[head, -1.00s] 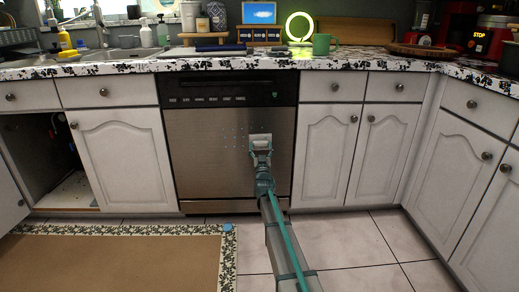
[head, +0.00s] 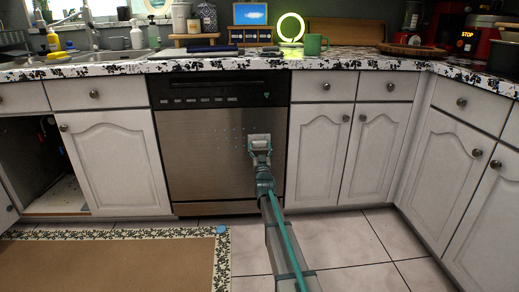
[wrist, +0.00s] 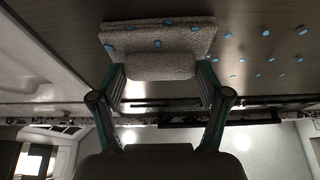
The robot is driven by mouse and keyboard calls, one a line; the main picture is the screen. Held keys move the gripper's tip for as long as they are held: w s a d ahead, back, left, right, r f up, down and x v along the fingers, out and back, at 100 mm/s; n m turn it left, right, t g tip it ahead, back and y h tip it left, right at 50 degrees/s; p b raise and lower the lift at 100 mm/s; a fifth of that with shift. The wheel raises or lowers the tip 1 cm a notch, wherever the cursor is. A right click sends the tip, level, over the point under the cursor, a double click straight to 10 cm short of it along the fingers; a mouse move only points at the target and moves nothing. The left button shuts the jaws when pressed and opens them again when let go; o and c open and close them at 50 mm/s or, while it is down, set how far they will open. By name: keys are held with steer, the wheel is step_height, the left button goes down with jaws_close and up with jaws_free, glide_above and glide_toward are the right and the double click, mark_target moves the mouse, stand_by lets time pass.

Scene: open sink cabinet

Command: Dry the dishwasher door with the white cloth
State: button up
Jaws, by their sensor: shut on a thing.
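The dishwasher door (head: 205,175) is a shut steel panel under a black control strip. The white cloth (head: 259,142), a folded pad looking greyish in the wrist view (wrist: 170,40), lies at the door's right part, seemingly against it. My gripper (head: 260,153) is shut on the cloth; in the wrist view its two fingers (wrist: 160,75) hold the pad from both sides. Several blue drops (wrist: 265,47) dot the door to the right of the cloth in the wrist view. Some blue spots show on the cloth itself. In the head view faint drops (head: 230,136) lie left of the cloth.
A floral countertop (head: 340,62) runs above the door. White cabinets (head: 325,150) flank it, with an open sink cabinet (head: 40,165) at the left. A bordered rug (head: 120,260) with a blue spot (head: 222,229) on its corner lies on the tiles. The door front is otherwise clear.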

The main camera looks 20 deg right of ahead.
mark_target(254, 138)
steer(key=shift+r, duration=0.7)
steer(key=shift+f, duration=0.1)
steer(key=shift+w+a+r+p, duration=0.2)
steer(key=shift+a+r+p, duration=0.15)
steer(key=shift+a+p, duration=0.1)
steer(key=shift+a, duration=0.15)
steer(key=shift+w+a+r, duration=0.1)
steer(key=shift+w+a, duration=0.15)
steer(key=shift+a, duration=0.45)
steer(key=shift+s, duration=0.1)
